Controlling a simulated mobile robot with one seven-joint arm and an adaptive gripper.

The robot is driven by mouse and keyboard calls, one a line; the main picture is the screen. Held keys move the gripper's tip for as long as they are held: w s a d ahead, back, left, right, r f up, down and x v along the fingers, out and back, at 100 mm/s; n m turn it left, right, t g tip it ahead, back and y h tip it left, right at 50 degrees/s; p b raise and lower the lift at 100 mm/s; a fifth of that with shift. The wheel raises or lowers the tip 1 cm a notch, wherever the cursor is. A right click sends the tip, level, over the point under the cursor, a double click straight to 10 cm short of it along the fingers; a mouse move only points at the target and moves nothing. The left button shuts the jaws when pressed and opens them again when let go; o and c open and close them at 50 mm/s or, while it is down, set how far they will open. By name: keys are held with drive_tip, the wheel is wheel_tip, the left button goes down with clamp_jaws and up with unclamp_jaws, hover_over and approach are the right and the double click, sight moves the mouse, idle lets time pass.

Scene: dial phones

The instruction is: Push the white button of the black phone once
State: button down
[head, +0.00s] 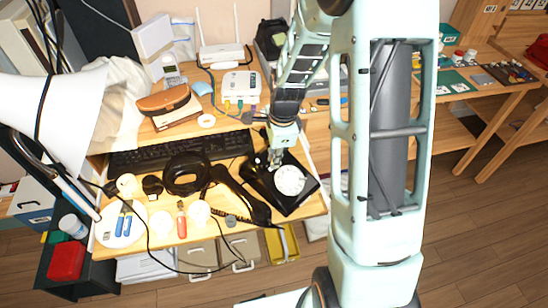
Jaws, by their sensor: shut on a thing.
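The black phone (307,190) sits near the front right corner of the wooden desk, with a white dial (290,180) on its face. Its black handset (243,196) lies off the phone, to its left. My gripper (275,160) points down at the back left part of the phone, behind the dial. Its fingertips are shut on a part of the phone there, small in this view. I cannot make out the white button; it is probably hidden by the gripper.
A black keyboard (135,160) lies behind black headphones (187,172). A brown case (163,103), a white router (222,53) and a white box (241,86) stand at the back. A white lamp (75,115) is at left. Cables and tools crowd the desk's front.

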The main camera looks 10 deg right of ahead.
wheel_tip(320, 180, up, 6)
drive_tip(key=s+d+p, duration=0.1)
drive_tip(key=s+p, duration=0.1)
drive_tip(key=p, duration=0.2)
drive_tip(key=shift+s+d, duration=0.2)
